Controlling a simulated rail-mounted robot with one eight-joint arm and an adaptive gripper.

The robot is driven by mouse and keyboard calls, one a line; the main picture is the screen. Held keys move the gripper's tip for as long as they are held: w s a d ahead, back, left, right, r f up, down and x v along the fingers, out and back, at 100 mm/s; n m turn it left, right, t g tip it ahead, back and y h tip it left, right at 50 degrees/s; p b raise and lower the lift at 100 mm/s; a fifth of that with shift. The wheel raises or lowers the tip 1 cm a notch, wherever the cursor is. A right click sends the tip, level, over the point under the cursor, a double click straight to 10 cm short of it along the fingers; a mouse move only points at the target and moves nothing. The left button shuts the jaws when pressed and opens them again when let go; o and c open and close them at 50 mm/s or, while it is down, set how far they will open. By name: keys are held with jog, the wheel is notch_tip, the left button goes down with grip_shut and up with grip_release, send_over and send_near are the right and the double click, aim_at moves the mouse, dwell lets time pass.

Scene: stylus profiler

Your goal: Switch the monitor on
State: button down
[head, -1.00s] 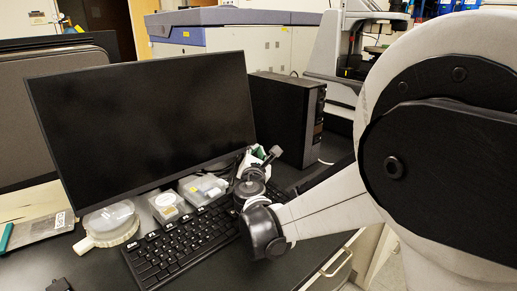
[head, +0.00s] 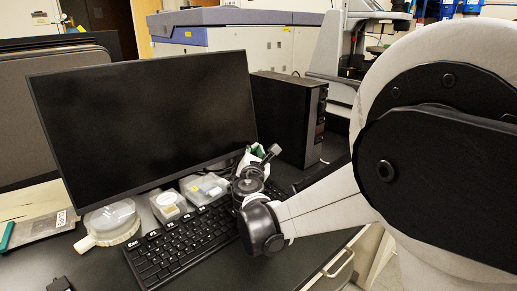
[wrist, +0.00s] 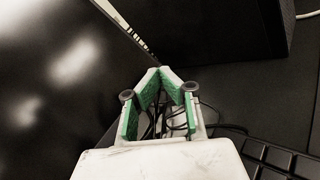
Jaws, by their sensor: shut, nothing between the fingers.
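The monitor (head: 145,115) stands at the left of the head view, its screen black. It also fills the left of the wrist view (wrist: 60,90), with pale reflections on the dark screen. My gripper (head: 268,152) is beside the monitor's lower right corner. In the wrist view, the white and green fingers of my gripper (wrist: 165,72) meet at their tips, shut and empty. The tips are close to the monitor's edge, but I cannot tell whether they touch it. No power button or lit indicator is visible.
A black computer tower (head: 290,115) stands right of the monitor, close to my gripper. The keyboard (head: 180,245) lies in front. Small clear boxes (head: 204,188) and a round clear dish (head: 110,222) sit below the screen. Cables (wrist: 180,118) run beneath the fingers.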

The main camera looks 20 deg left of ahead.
jog(key=shift+w+a, duration=0.15)
jog(key=shift+a, duration=0.05)
dwell(0.3)
jog(key=shift+d, duration=0.15)
jog(key=shift+s+d+r, duration=0.1)
jog(key=shift+s+d, duration=0.3)
jog(key=shift+d, duration=0.1)
jog(key=shift+d, duration=0.1)
dwell(0.3)
jog(key=shift+s+d+r, duration=0.15)
jog(key=shift+s+d, duration=0.25)
jog(key=shift+d, duration=0.3)
jog(key=shift+s+d+r, duration=0.2)
jog(key=shift+s+d, duration=0.25)
jog(key=shift+d, duration=0.2)
jog(key=shift+s+d+r, duration=0.15)
jog(key=shift+s+d, duration=0.25)
jog(key=shift+d, duration=0.3)
